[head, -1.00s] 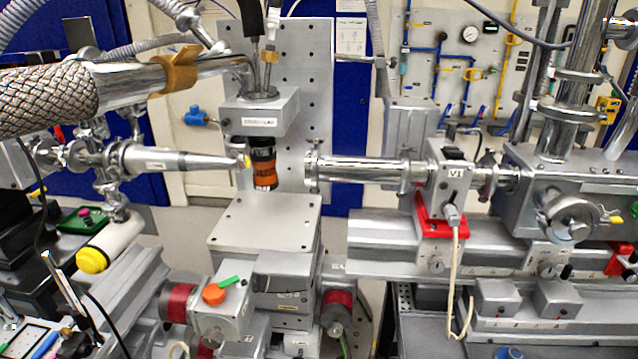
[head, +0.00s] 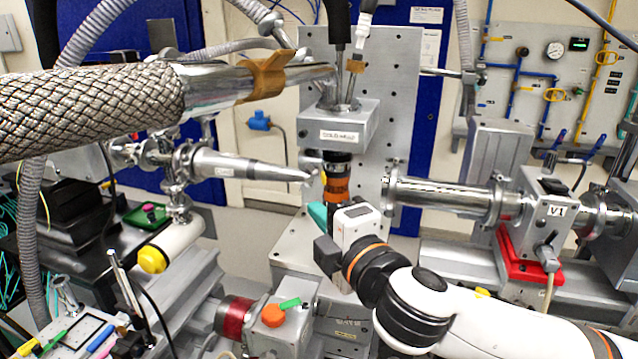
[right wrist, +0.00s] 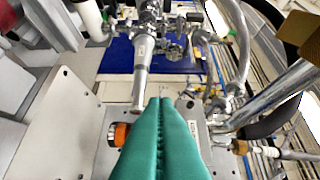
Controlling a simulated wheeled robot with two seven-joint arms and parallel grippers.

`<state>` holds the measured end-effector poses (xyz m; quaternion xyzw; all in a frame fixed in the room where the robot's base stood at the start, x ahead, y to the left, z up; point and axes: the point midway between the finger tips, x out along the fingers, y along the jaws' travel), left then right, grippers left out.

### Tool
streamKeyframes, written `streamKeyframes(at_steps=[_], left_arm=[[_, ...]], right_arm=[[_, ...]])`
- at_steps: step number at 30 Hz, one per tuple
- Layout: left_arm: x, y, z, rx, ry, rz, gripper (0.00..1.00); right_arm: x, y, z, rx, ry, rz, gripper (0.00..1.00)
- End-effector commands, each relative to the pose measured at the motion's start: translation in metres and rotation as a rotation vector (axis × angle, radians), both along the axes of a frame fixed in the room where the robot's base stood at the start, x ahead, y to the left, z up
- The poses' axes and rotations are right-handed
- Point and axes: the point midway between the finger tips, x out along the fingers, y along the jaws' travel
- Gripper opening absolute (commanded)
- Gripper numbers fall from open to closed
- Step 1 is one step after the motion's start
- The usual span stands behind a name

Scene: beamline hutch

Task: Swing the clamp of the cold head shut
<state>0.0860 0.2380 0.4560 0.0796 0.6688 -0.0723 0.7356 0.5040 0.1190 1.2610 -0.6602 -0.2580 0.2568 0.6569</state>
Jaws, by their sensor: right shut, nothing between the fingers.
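The grey cold head (head: 352,127), a block with a label, is near the middle of the head view, with an amber-banded cylinder (head: 337,185) below it. A brown clamp-like piece (head: 265,78) sits around the shiny pipe leading to the cold head. I cannot tell whether it is the clamp or how far it is open. My right gripper (head: 318,215) has green fingers, shut and empty, just below and left of the cylinder. In the right wrist view the green fingers (right wrist: 160,103) are together, in front of the cold head (right wrist: 196,130). My left gripper is not in view.
A thick braided hose (head: 90,110) crosses the upper left. A tapered metal nozzle (head: 250,168) points at the cylinder from the left, and a beam pipe (head: 440,197) faces it from the right. A grey perforated plate (head: 395,90) stands behind. Space around the cylinder is tight.

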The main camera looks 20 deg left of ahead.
Motion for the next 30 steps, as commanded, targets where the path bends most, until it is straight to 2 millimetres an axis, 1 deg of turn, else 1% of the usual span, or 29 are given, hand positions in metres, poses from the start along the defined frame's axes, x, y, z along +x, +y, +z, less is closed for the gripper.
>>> streamKeyframes(at_steps=[5,9,14,15,18,21,25,30], left_arm=[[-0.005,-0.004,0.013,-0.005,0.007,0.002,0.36],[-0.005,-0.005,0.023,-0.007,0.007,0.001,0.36],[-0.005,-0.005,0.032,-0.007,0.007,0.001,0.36],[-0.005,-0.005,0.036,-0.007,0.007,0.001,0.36],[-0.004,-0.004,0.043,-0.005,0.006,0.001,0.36],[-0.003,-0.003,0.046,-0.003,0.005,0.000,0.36],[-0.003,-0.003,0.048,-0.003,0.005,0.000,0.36],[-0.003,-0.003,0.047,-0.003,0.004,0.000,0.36]], right_arm=[[0.022,0.021,0.004,0.002,0.003,-0.002,0.00],[0.045,0.042,0.005,0.002,0.003,-0.002,0.00],[0.068,0.063,0.004,0.002,0.003,-0.001,0.00],[0.073,0.057,0.004,0.001,0.002,-0.006,0.00],[0.078,0.041,0.003,0.001,0.003,-0.004,0.00],[0.082,0.032,0.002,0.002,0.003,-0.003,0.00],[0.084,0.027,0.001,0.003,0.003,-0.001,0.00],[0.084,0.025,0.000,0.004,0.003,0.000,0.00]])
